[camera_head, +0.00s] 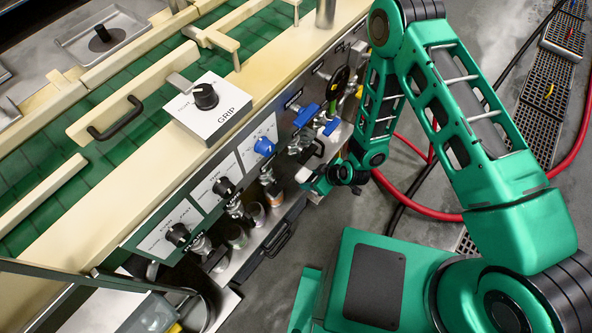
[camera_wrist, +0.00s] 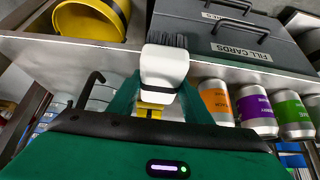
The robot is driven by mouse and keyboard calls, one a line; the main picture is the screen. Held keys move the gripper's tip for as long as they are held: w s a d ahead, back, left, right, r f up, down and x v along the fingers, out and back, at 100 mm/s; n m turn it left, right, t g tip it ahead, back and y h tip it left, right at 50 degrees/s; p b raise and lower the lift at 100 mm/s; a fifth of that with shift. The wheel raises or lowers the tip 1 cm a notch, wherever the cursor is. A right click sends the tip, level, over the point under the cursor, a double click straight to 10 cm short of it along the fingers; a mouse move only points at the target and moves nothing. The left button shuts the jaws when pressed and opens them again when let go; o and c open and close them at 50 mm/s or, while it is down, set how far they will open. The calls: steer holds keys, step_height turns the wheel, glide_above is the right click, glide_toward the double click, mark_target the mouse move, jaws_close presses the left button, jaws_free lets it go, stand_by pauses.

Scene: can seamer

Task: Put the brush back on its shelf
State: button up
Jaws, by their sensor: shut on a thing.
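A brush (camera_wrist: 164,68) with a white body and dark bristles shows in the middle of the wrist view. My gripper (camera_wrist: 158,98) is shut on it, with green fingers on either side. The bristle end points away from the gripper, towards a shelf edge (camera_wrist: 218,67). The brush overlaps that edge in the picture, and I cannot tell whether they touch. In the head view my gripper (camera_head: 315,180) is low beside the machine's front panel, and the brush there is too small to make out clearly.
On the shelf are a yellow bucket (camera_wrist: 92,22) at left and a grey FILL CARDS box (camera_wrist: 240,38) at right. Below stand orange (camera_wrist: 216,100), purple (camera_wrist: 257,112) and green (camera_wrist: 291,113) cans. A red hose (camera_head: 425,212) lies on the floor behind my arm.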

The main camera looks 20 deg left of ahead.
mark_target(304, 174)
steer(key=a, duration=0.1)
steer(key=w+a, duration=0.1)
steer(key=a, duration=0.1)
steer(key=shift+w+a, duration=0.2)
steer(key=a, duration=0.1)
steer(key=w+a, duration=0.1)
steer(key=a, duration=0.1)
steer(key=shift+w+a+f, duration=0.1)
steer(key=shift+w+a, duration=0.05)
steer(key=shift+f, duration=0.65)
steer(key=o, duration=1)
steer(key=shift+f, duration=0.1)
steer(key=v, duration=1.2)
